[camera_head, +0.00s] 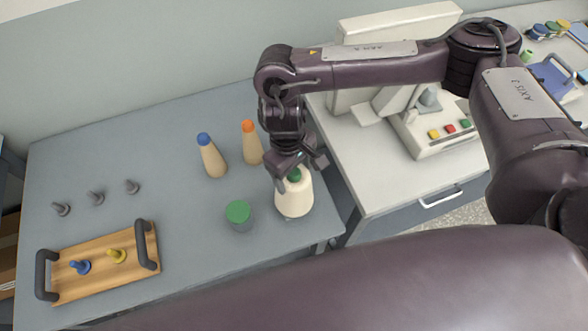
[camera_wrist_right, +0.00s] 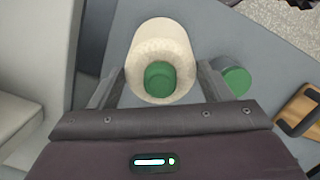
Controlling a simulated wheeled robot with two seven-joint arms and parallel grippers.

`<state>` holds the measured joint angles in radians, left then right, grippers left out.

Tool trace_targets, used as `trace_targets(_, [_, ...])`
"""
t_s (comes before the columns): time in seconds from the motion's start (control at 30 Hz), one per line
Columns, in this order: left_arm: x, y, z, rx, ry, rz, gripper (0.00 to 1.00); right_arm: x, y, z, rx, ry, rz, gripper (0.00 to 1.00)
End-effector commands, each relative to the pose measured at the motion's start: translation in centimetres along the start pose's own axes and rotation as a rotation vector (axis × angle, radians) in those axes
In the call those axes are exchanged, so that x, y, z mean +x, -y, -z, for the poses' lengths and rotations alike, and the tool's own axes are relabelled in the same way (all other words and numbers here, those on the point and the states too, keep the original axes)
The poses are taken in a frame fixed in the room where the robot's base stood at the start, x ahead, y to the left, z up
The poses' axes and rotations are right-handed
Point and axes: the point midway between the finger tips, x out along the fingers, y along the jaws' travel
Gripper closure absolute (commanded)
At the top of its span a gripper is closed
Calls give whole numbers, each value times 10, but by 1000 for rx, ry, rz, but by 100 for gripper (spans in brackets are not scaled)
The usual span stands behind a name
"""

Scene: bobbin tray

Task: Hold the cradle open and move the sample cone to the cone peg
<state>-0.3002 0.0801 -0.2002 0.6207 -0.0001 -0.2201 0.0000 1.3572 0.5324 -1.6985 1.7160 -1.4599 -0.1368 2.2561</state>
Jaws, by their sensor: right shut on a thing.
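A cream cone with a green top (camera_head: 294,202) stands at the right end of the blue-grey table. On the white bench, a machine (camera_head: 440,133) with coloured buttons carries a grey conical piece (camera_head: 428,98), which may be the cone peg. My arm partly covers the machine, and I cannot make out the cradle clearly. My left gripper is out of view.
A blue-tipped cone (camera_head: 212,160) and an orange-tipped cone (camera_head: 251,146) stand left of my gripper. A green-topped cylinder (camera_head: 238,215) is close by. A wooden tray (camera_head: 98,281) holds blue and yellow bobbins. Grey pegs (camera_head: 96,198) stand behind it. The table's middle is clear.

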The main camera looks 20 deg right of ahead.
Motion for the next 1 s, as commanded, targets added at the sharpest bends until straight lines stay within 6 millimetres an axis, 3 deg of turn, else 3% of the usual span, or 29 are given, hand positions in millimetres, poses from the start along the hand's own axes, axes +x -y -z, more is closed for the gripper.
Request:
trace_targets(0.83, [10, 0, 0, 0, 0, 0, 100, 19, 0, 3, 1, -1, 0, 78])
trace_targets(0.87, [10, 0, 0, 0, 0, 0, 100, 19, 0, 3, 0, -1, 0, 25])
trace_targets(1.0, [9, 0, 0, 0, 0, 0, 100, 18, 0, 3, 0, -1, 0, 7])
